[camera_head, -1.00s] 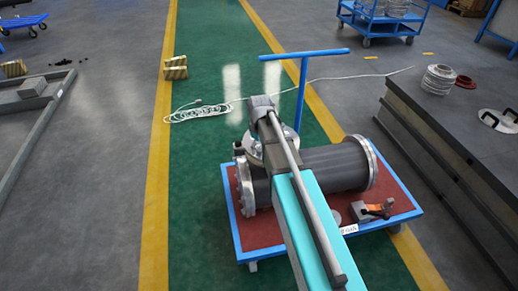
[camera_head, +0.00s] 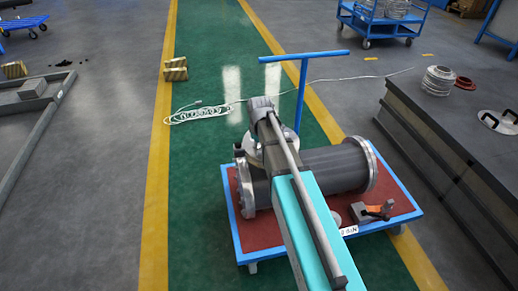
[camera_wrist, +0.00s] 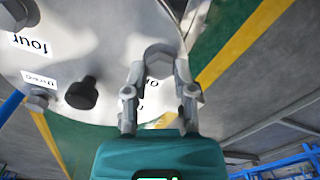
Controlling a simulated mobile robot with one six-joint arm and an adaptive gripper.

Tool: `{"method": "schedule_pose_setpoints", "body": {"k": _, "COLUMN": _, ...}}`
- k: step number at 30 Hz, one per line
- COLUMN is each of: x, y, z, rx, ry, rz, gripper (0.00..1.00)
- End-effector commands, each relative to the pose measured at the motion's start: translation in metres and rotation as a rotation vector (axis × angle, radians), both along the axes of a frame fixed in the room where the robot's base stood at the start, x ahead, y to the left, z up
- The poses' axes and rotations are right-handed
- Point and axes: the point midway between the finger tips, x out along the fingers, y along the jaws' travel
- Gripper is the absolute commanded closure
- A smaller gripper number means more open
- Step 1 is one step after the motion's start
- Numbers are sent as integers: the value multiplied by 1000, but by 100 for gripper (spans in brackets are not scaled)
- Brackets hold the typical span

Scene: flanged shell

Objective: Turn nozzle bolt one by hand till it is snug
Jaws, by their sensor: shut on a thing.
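In the wrist view my gripper (camera_wrist: 159,72) is shut on a grey hex bolt head at the edge of the round nozzle cover (camera_wrist: 110,45). One finger lies on each side of the head. A label beside this bolt is partly hidden by a finger, and only part of its lettering shows. A label reading "four" shows at upper left. In the head view the dark flanged shell (camera_head: 335,168) lies on the cart, and my arm hides the gripper and most of the nozzle.
The blue-framed cart (camera_head: 240,240) has a red top and a tall handle (camera_head: 303,95). An orange-and-grey tool (camera_head: 372,211) lies on it at the right. A dark bench (camera_head: 450,150) stands to the right. A white cable (camera_head: 195,113) lies on the green floor behind.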

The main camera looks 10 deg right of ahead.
Motion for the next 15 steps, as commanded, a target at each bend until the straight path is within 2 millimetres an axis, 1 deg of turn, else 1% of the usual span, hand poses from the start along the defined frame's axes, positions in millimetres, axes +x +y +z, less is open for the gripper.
{"method": "schedule_pose_setpoints", "body": {"k": 8, "x": 0, "y": 0, "z": 0, "rx": 3, "ry": -1, "rz": -138, "gripper": 100}}
{"method": "schedule_pose_setpoints", "body": {"k": 15, "x": 0, "y": 0, "z": 0, "rx": 1, "ry": 0, "rz": -337, "gripper": 100}}
